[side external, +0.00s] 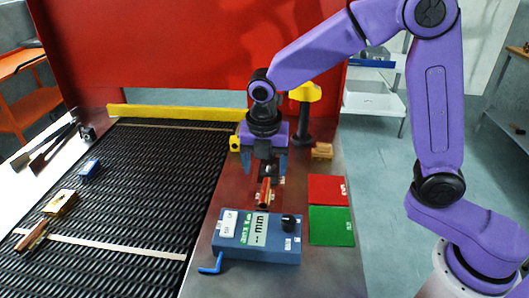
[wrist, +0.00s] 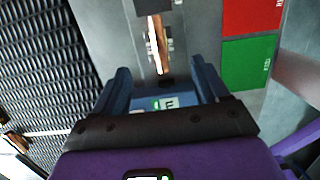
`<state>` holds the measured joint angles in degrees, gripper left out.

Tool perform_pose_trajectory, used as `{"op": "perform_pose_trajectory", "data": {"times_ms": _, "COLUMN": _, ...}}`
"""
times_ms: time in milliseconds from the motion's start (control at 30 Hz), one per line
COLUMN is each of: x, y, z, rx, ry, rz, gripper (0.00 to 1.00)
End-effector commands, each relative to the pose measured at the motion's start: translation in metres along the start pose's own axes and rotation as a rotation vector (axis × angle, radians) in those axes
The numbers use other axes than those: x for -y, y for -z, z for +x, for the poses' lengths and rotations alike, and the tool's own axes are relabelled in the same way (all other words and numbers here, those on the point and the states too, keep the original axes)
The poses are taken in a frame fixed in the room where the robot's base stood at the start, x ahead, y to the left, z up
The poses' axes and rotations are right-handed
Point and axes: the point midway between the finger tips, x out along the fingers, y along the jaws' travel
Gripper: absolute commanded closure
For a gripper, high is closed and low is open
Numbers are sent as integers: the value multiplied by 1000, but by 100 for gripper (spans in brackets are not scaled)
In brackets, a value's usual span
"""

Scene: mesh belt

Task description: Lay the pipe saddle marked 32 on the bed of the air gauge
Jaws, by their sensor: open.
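A reddish-brown and brass-coloured piece (side external: 264,193), possibly a pipe saddle, lies behind the blue air gauge box (side external: 283,243). In the wrist view this piece (wrist: 156,42) lies lengthwise between small pale and dark fittings, apparently on the gauge's bed. No mark 32 is legible on it. My gripper (side external: 265,168) is open and empty above and just behind the piece. In the wrist view my gripper's fingers (wrist: 160,70) stand apart, with part of the gauge box (wrist: 145,103) visible between them. A similar reddish-brown piece (side external: 32,236) lies on the belt at left.
The black mesh belt (side external: 150,185) also carries a brass-coloured block (side external: 60,203) and a blue block (side external: 89,168). Red (side external: 327,189) and green (side external: 331,226) pads lie right of the gauge. A yellow-topped post (side external: 304,110) and a small orange-brown block (side external: 321,150) stand behind.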

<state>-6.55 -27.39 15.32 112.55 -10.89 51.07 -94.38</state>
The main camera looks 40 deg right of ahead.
Motion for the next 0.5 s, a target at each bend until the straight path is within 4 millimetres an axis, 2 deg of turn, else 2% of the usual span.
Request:
{"op": "perform_pose_trajectory", "data": {"times_ms": 33, "x": -1, "y": 0, "z": -10, "rx": 1, "ry": -6, "rz": 0, "gripper": 26}}
{"op": "perform_pose_trajectory", "data": {"times_ms": 200, "x": -1, "y": 0, "z": -29, "rx": 0, "ry": -3, "rz": 0, "gripper": 26}}
{"op": "perform_pose_trajectory", "data": {"times_ms": 500, "x": 0, "y": 1, "z": -36, "rx": -1, "ry": -1, "rz": 2, "gripper": 26}}
